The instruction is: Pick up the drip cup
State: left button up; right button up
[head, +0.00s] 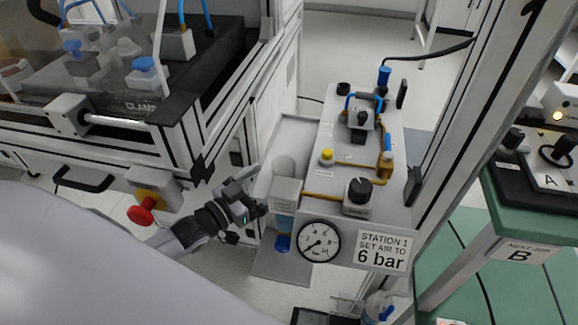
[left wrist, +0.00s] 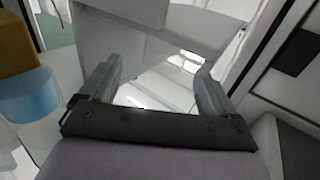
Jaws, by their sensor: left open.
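A pale grey cup-like cylinder (head: 284,166) stands behind the filter block at the left side of the air panel; I take it as the drip cup, but cannot be sure. My left gripper (head: 258,206) is just left of and in front of the filter block (head: 286,191), below the cylinder. In the left wrist view the left gripper's two fingers (left wrist: 157,92) are spread apart. Pale grey surfaces lie beyond them, and nothing is clearly held. A clear bowl with blue liquid (head: 284,224) hangs under the filter block. My right gripper is not in view.
The air panel (head: 330,180) carries knobs, yellow tubes and a pressure gauge (head: 319,241) close right of my gripper. A red emergency button (head: 142,212) sits at left on the clamp bench. A grey frame post (head: 468,120) and green table (head: 530,195) stand at right.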

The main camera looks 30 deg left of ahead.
aim_at(283, 168)
pick_arm(q)
jog(key=shift+x, duration=0.85)
jog(key=shift+w+f+b, duration=0.1)
jog(key=shift+w+b, duration=0.25)
jog(key=b+x, duration=0.1)
jog(key=x, duration=0.2)
jog(key=shift+w+a+f, duration=0.1)
jog(key=shift+a, duration=0.05)
jog(key=shift+w, duration=0.6)
jog(key=c, duration=1)
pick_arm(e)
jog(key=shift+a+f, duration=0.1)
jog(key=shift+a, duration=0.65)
